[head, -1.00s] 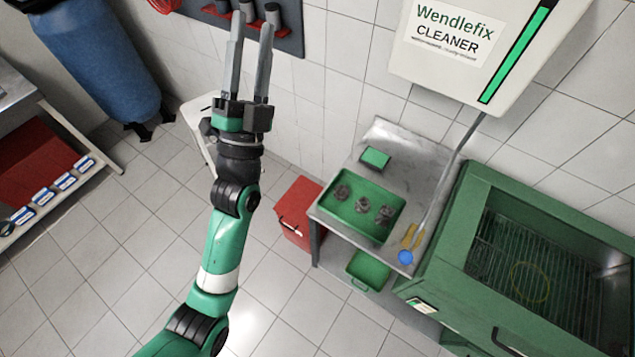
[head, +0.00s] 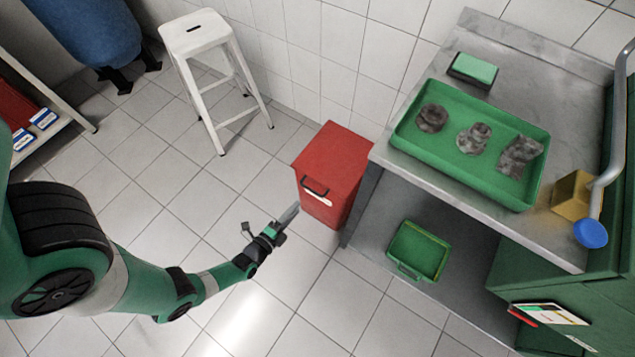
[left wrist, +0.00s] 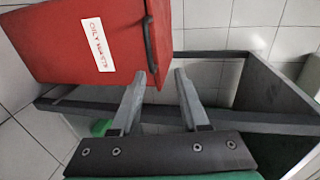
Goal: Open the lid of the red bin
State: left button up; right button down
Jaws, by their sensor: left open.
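The red bin (head: 323,203) stands on the floor, left of the metal workbench. Its flat red lid (head: 333,152) is shut. A dark handle (head: 315,187) and a white label sit on its front. My left gripper (head: 290,213) is low, just in front of the bin on its left side in the head view. In the left wrist view the bin (left wrist: 75,45) fills the upper left, and its handle (left wrist: 150,38) is ahead of the open fingers (left wrist: 160,82). The fingers are empty and the handle is not between them. My right gripper is not in view.
The metal workbench (head: 545,237) is close on the bin's right, with a green tray (head: 480,185) of dirty parts on top and a green basin (head: 419,250) below. A white stool (head: 195,38) stands behind left. The floor in front is clear.

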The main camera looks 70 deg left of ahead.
aim_at(312, 190)
pick_arm(q)
jog(key=b+x, duration=0.1)
jog(key=x, duration=0.3)
jog(key=f+b+x, duration=0.1)
jog(key=b+x, duration=0.1)
jog(key=x, duration=0.2)
jog(key=f+b+x, duration=0.1)
jog(key=b+x, duration=0.1)
jog(key=x, duration=0.2)
jog(key=shift+s+a, duration=0.1)
jog(key=shift+s, duration=0.25)
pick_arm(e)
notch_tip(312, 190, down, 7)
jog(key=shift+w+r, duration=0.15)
pick_arm(q)
grip_shut()
dwell(0.5)
